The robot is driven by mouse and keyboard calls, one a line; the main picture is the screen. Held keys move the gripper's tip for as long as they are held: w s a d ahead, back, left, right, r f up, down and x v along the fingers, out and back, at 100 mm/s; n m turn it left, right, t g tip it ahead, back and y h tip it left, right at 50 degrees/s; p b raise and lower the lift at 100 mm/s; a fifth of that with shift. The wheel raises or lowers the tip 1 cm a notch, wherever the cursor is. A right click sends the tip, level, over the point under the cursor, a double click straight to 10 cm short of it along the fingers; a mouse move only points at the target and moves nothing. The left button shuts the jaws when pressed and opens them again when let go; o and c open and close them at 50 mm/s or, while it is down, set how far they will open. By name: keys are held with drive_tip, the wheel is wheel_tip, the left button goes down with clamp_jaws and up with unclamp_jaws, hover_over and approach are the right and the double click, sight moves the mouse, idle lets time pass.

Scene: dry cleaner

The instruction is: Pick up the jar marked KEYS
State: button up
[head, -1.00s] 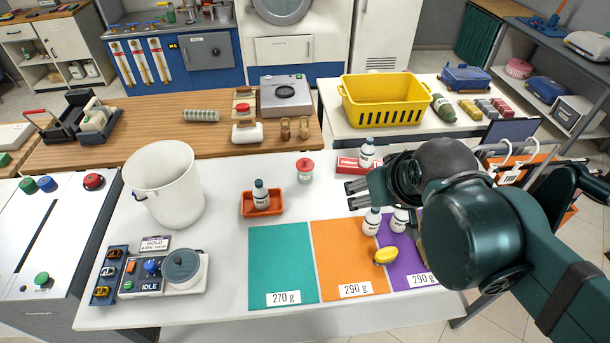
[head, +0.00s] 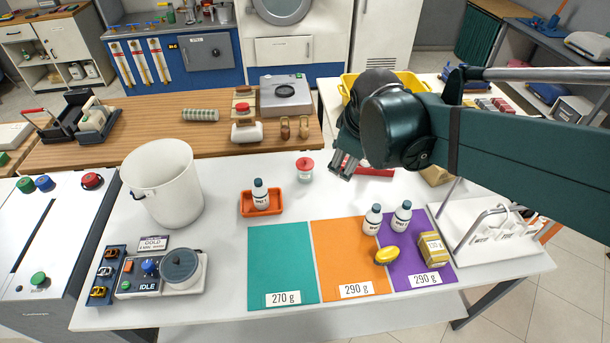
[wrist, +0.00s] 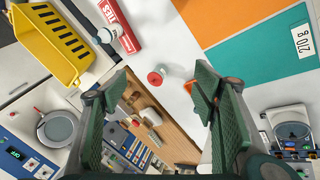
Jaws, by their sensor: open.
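A small clear jar with a red lid (head: 305,171) stands upright on the white table, right of the orange tray. Its marking is too small to read, so I cannot tell that it says KEYS. It also shows in the wrist view (wrist: 157,77), lying between the lines of my two fingers and beyond their tips. My gripper (head: 345,166) is open and empty, to the right of the jar and apart from it. In the wrist view the open fingers (wrist: 156,90) are spread wide.
An orange tray (head: 245,211) holding a bottle and a white bucket (head: 165,190) stand left of the jar. A red box (head: 376,172) lies behind my gripper. Bare table surrounds the jar.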

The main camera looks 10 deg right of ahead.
drive_tip(key=w+a+f+n, duration=0.2)
drive_tip(key=w+f+n, duration=0.25)
drive_tip(key=w, duration=0.35)
drive_tip(key=n+g+h+b, duration=0.2)
drive_tip(key=n+b, duration=0.1)
drive_tip(key=n, duration=1)
approach(302, 166)
drive_tip(key=x, duration=0.6)
drive_tip(key=shift+d+f, duration=0.15)
drive_tip(key=shift+d, duration=0.05)
drive_tip(key=shift+w+a+f, duration=0.1)
drive_tip(key=shift+f, duration=0.15)
drive_tip(key=shift+x, duration=1.25)
drive_tip(key=shift+f, duration=0.1)
drive_tip(key=shift+b+x, duration=0.65)
drive_tip(key=shift+x, duration=1.9)
